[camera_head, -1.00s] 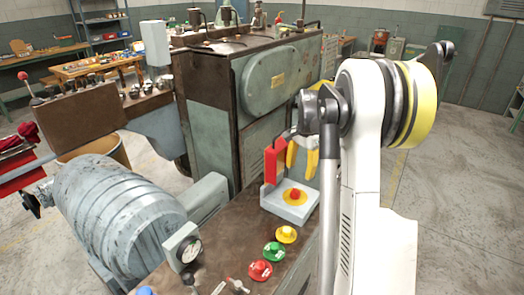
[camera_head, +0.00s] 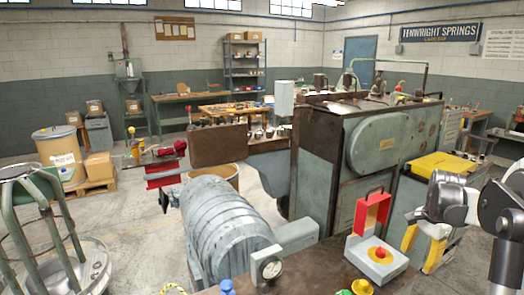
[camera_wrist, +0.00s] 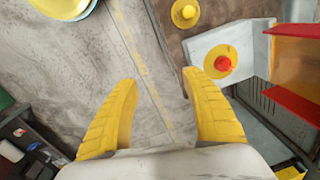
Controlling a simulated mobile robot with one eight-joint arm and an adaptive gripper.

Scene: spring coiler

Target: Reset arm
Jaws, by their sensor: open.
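My gripper (camera_head: 422,246) has yellow fingers and is at the right of the head view, beside the machine's control bench. In the wrist view the two fingers (camera_wrist: 160,100) stand wide apart with nothing between them, over the concrete floor. The red mushroom button (camera_head: 380,252) on its grey box is left of my gripper, apart from it. The button also shows in the wrist view (camera_wrist: 222,64), right of the fingers. A red cover (camera_head: 370,215) stands upright behind the button.
The green-grey coiler machine (camera_head: 388,147) stands behind my gripper. A yellow button (camera_head: 361,287) is on the bench.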

